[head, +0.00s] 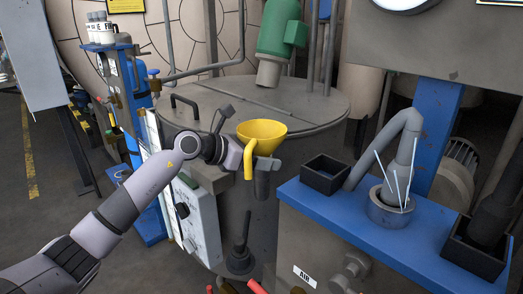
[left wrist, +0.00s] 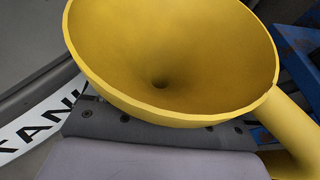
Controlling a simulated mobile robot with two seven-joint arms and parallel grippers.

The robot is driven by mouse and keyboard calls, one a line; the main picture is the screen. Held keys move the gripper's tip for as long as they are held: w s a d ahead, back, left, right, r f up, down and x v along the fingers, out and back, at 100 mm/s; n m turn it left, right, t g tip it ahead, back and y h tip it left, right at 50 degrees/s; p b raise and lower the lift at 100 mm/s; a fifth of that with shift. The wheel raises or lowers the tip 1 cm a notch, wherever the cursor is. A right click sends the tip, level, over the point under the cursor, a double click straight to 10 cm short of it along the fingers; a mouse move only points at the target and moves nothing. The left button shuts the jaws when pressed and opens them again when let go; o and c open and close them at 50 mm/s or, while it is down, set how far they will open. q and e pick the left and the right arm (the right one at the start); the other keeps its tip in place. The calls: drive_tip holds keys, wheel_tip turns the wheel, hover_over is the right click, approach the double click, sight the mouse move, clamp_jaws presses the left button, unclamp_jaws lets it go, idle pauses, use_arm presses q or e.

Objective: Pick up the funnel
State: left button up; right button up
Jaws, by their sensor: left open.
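The yellow funnel (head: 262,130) stands upright, mouth up, in front of the lidded grey tank, with its curved yellow handle on the near side. In the left wrist view the funnel (left wrist: 170,60) fills the upper middle; its inner cone and dark outlet hole show, with its handle at lower right. My left gripper (head: 259,165) is open, close beside and under the funnel's cone. Its fingertips are largely hidden behind the handle and under the cone, so I cannot tell whether they touch it. My right gripper is not in view.
The grey tank lid (head: 325,107) with a black handle (head: 184,100) lies behind the funnel. At right, a blue bench top (head: 345,222) carries a small black open box (head: 325,173) and a bent grey pipe (head: 402,150). A white panel (head: 200,225) stands below my left forearm.

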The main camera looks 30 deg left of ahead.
use_arm(q)
drive_tip(key=c, duration=1.3)
drive_tip(key=shift+c, duration=0.6)
drive_tip(key=shift+w+r, duration=0.1)
drive_tip(key=shift+r, duration=0.05)
